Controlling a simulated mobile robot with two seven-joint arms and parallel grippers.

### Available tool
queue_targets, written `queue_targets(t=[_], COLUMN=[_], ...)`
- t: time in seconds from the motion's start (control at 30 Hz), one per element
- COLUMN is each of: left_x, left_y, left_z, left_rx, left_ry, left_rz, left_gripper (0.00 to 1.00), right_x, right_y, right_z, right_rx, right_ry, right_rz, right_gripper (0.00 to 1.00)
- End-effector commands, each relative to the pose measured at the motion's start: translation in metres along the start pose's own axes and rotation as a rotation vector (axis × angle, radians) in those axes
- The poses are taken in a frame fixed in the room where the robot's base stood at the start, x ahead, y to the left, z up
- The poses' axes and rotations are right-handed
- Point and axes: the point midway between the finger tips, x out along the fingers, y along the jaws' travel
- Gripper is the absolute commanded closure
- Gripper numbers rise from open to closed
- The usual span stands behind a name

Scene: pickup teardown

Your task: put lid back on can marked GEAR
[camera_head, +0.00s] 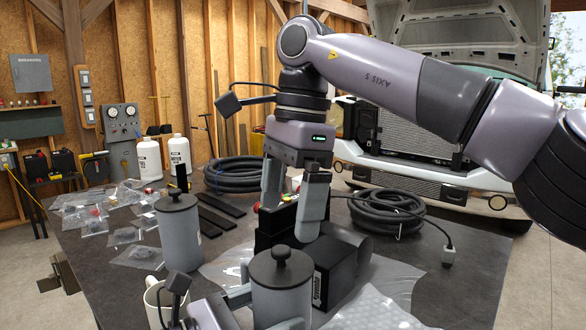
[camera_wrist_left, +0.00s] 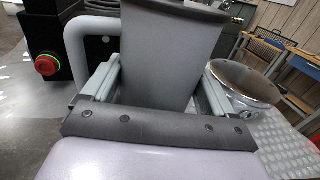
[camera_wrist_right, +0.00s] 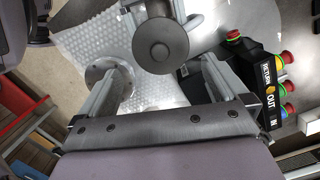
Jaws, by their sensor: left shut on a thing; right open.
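A grey can (camera_head: 281,300) with a dark knobbed lid (camera_head: 282,268) stands at the front of the table. My left gripper (camera_wrist_left: 155,75) is shut on this can, with a finger on each side of its wall. The lid also shows from above in the right wrist view (camera_wrist_right: 160,48) and appears seated on the can. A second grey can (camera_head: 180,240) with a knobbed lid (camera_head: 176,200) stands to the left. I cannot read GEAR on either can. My right gripper (camera_head: 290,222) is open and empty, behind and above the held can.
A black box (camera_head: 336,266) stands right of the held can. A black button box (camera_wrist_right: 270,80) shows in the right wrist view. A white mug (camera_head: 153,305) is at front left. A silver round part (camera_wrist_left: 243,85) lies near the held can. Coiled hoses (camera_head: 390,212) and bubble wrap (camera_head: 370,308) take up room.

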Motion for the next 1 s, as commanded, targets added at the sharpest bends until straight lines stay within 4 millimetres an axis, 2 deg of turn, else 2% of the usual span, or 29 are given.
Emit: queue_targets(t=[0.2,0.4,0.63,0.97,1.0], left_x=[0.000,0.000,0.000,0.000,0.000], left_y=[0.000,0.000,0.000,0.000,0.000], left_z=[0.001,0.001,0.001,0.001,0.001], left_rx=[0.001,0.001,0.001,0.001,0.001], left_ry=[-0.002,-0.002,-0.002,-0.002,-0.002], left_rz=[0.000,0.000,0.000,0.000,0.000], left_gripper=[0.68,0.68,0.68,0.68,0.04], right_x=[-0.030,-0.045,-0.054,-0.055,-0.055], right_y=[-0.001,-0.001,0.000,0.000,0.000], right_z=[0.001,0.000,0.000,0.000,0.000], right_rx=[0.001,0.000,-0.001,-0.001,-0.001], right_ry=[0.000,0.002,0.001,0.001,0.001], right_rz=[-0.001,-0.001,0.001,0.001,0.001], right_gripper=[0.00,0.00,0.00,0.00,0.00])
